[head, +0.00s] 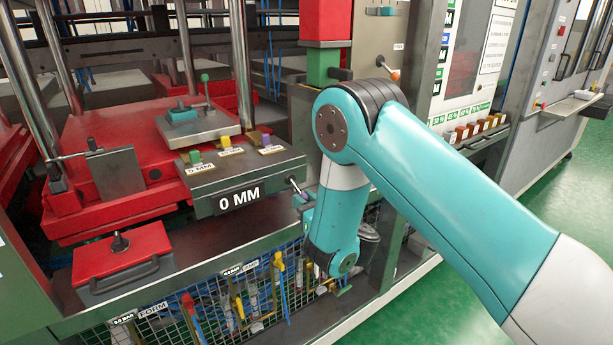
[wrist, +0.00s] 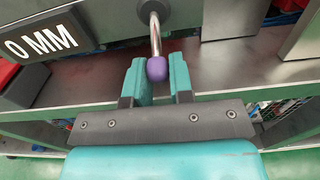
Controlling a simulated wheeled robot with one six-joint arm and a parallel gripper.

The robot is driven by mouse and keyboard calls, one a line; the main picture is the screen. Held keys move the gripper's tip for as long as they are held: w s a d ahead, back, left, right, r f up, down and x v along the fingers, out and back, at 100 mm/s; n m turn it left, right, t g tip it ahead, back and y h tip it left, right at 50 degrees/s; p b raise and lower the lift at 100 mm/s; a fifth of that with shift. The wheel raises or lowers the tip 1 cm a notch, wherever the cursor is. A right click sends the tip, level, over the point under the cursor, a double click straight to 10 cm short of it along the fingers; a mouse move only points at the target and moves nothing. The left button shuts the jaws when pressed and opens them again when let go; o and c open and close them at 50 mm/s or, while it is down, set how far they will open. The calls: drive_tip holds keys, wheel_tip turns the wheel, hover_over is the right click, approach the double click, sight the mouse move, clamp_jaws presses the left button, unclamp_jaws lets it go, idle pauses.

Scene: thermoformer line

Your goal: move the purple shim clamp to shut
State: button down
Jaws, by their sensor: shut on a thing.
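The purple shim clamp (wrist: 157,69) is a purple knob on a thin metal rod in the wrist view. The rod comes out of a round boss on the front of the grey block marked 0 MM. My gripper (wrist: 159,76) has its two teal fingers on either side of the knob and is shut on it. In the head view the clamp's metal rod (head: 294,185) shows at the block's right end. My gripper (head: 303,199) is there too, small and partly hidden by my arm.
A red box with a handle (head: 121,262) sits on the ledge at left. A mesh guard (head: 215,300) with gauges and yellow valves lies below. Green floor is clear at right.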

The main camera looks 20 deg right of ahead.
drive_tip(key=c, duration=0.9)
unclamp_jaws()
drive_tip(key=shift+w+f, duration=0.2)
drive_tip(key=shift+f, duration=0.05)
drive_tip(key=shift+s+f+b, duration=0.2)
drive_tip(key=shift+s+b, duration=0.15)
drive_tip(key=shift+b, duration=0.7)
drive_tip(key=b+v, duration=0.2)
drive_tip(key=b, duration=0.1)
drive_tip(key=b+v, duration=0.4)
drive_tip(key=b, duration=0.1)
drive_tip(key=shift+s+r+b, duration=0.15)
drive_tip(key=shift+r+b, duration=0.1)
drive_tip(key=shift+b, duration=0.1)
